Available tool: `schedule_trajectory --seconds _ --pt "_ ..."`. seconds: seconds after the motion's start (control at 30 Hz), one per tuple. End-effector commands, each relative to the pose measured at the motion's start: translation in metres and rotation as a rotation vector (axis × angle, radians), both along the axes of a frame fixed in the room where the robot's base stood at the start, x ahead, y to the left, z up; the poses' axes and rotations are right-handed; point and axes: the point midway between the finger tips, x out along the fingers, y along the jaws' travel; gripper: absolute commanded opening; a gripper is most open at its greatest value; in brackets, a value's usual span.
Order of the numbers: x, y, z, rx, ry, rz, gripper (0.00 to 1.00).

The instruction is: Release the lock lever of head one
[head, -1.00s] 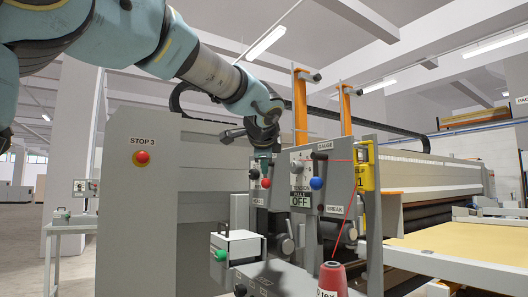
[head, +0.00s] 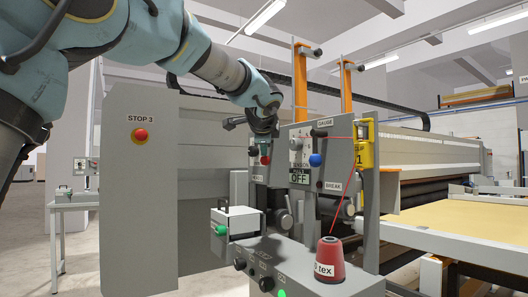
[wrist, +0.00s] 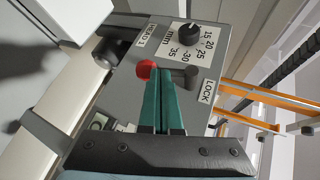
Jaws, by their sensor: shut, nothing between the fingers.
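Head one's grey panel (wrist: 215,50), labelled HEAD 1, fills the middle of the wrist view. It carries a black dial with an mm scale, a red ball knob (wrist: 146,70) and a dark round part (wrist: 190,75) beside the LOCK label. The knob and dark part look like the two ends of the lock lever; the fingers hide what lies between them. My gripper (wrist: 163,75) has its teal fingers shut and empty, tips between these parts. Contact cannot be told. In the head view my gripper (head: 263,146) is just above the red knob (head: 265,160).
A nearer panel with a blue ball knob (head: 315,160) and HALF OFF sign stands right of my gripper. A yellow unit (head: 364,147), red thread cone (head: 330,262) and white box (head: 234,222) are nearby. A STOP 3 button (head: 139,135) sits on the left cabinet.

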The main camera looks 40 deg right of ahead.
Motion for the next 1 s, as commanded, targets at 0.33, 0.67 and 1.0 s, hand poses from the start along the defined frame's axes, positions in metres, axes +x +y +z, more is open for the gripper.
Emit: schedule_trajectory --seconds 0.33,0.67,1.0 --pt "0.009 -0.005 -0.01 -0.005 -0.089 0.0 0.0" --pt "0.012 -0.005 -0.01 -0.002 -0.087 0.0 0.0" --pt "0.013 -0.005 0.002 -0.002 -0.089 0.0 0.0"
